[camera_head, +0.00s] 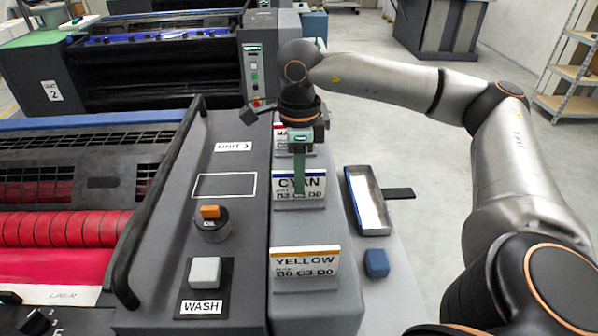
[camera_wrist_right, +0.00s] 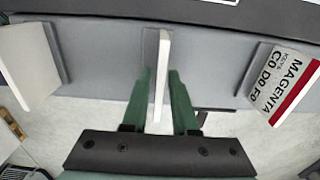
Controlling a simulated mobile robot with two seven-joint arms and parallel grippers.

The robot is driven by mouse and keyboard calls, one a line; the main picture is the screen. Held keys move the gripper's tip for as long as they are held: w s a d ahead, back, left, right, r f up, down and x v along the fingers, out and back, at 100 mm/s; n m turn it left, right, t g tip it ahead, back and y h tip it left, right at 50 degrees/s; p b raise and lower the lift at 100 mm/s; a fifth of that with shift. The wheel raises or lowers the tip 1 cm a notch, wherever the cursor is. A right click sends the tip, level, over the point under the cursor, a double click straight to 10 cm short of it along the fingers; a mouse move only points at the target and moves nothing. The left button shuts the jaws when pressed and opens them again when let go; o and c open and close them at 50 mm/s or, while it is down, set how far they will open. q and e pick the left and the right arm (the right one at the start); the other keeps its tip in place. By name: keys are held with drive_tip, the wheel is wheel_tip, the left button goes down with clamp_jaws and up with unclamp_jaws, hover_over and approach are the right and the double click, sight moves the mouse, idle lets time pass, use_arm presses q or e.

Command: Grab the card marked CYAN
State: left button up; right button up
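The CYAN card (camera_head: 315,184) stands upright in a grey holder on the ledge, with a blue stripe along its top. My right gripper (camera_head: 299,180) points down at it, and a green finger covers part of its face. In the right wrist view the card (camera_wrist_right: 162,75) shows edge-on between the two green fingers (camera_wrist_right: 160,85). The fingers are open on either side of it, with a visible gap at the left finger; contact at the right finger is hard to tell. My left gripper is not in view.
The YELLOW card (camera_head: 305,261) stands nearer on the same ledge. The MAGENTA card (camera_wrist_right: 285,80) stands on the other side and is partly hidden in the head view. A tray (camera_head: 368,200) and a blue block (camera_head: 376,263) lie to the right. A WASH button (camera_head: 205,272) and an orange knob (camera_head: 210,212) are left.

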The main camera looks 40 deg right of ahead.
clamp_jaws()
drive_tip(key=shift+r, duration=0.1)
idle(0.4)
